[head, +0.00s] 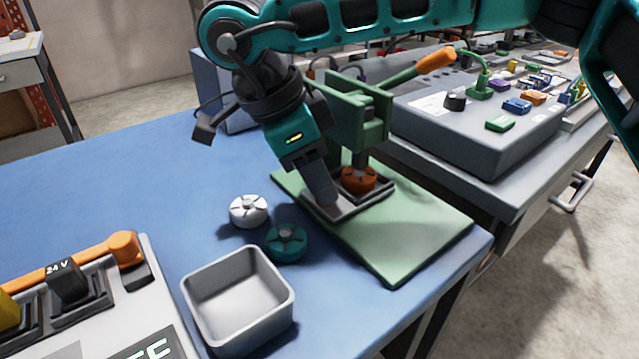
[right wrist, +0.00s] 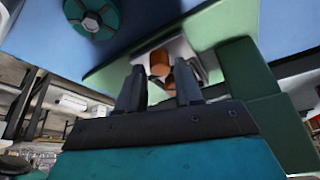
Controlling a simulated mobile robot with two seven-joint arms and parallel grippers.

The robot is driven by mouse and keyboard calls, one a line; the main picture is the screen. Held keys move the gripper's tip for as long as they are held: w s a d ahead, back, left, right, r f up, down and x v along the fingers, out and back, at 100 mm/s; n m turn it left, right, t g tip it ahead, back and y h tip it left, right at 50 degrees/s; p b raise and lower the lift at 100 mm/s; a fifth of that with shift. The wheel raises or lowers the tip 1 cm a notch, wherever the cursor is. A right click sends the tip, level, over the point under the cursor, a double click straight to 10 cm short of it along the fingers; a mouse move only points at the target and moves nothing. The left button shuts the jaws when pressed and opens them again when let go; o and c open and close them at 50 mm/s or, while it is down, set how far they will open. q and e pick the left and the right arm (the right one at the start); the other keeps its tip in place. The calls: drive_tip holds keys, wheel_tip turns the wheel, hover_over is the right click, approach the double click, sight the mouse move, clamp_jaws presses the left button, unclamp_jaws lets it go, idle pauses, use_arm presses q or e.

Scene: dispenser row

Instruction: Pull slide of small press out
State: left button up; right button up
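The small press (head: 358,125) is green with a long orange-tipped lever and stands on a green base plate (head: 420,232). Its grey slide (head: 372,198) lies low on the plate, with an orange round part (head: 357,179) above it under the press. My right gripper (head: 325,200) points down at the near-left end of the slide and hides part of it. In the right wrist view its two fingers (right wrist: 160,82) stand apart, with an orange knob (right wrist: 160,62) showing in the gap between their tips. Whether they touch it is not clear. My left gripper is in no view.
A white round part (head: 248,210) and a teal one (head: 286,242) lie left of the plate. An open grey bin (head: 238,298) stands nearer. A panel with switches (head: 110,300) fills the lower left. The blue table is clear at left.

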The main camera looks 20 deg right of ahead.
drive_tip(key=shift+d+f, duration=0.15)
drive_tip(key=shift+f, duration=0.3)
clamp_jaws()
idle(0.3)
